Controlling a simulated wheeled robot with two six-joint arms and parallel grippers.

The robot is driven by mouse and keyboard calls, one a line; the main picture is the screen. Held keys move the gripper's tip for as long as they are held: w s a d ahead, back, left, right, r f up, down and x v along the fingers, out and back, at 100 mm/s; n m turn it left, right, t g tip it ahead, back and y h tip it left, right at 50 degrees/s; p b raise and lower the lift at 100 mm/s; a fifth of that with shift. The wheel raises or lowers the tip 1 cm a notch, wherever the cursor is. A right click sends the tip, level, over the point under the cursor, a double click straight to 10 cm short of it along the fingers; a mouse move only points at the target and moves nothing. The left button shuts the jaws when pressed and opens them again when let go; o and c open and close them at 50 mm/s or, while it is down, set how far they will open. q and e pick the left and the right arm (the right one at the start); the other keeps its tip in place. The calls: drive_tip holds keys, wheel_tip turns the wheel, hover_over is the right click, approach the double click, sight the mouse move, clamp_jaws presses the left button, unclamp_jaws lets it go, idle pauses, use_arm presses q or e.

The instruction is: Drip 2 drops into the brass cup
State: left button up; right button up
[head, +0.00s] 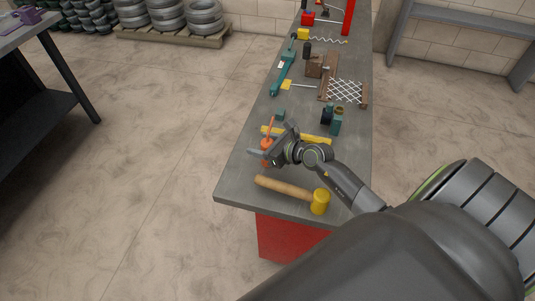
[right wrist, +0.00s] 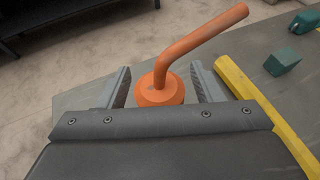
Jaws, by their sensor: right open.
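An orange oil can (head: 266,145) with a long bent spout stands near the left edge of the grey bench. It also shows in the right wrist view (right wrist: 160,92), its spout rising to the upper right. My right gripper (head: 270,143) is open at the can. In the right wrist view its fingers (right wrist: 163,86) stand on either side of the can's body, with visible gaps. A small brass-coloured round top (head: 339,109), seemingly the brass cup, sits on a teal fixture (head: 336,125) farther right. Its inside is too small to make out. My left gripper is out of view.
A yellow bar (head: 312,138) lies just beyond my right gripper, beside the can. A yellow-headed mallet (head: 285,188) lies at the near end. A small teal block (head: 280,115) and a mesh panel (head: 346,92) are farther back. The bench's left edge is close.

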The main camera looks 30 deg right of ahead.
drive_tip(key=shift+c, duration=0.4)
drive_tip(key=c, duration=1.1)
drive_tip(key=shift+o, duration=0.2)
wheel_tip(320, 180, up, 10)
drive_tip(key=shift+r+p, duration=0.1)
drive_tip(key=shift+p, duration=0.8)
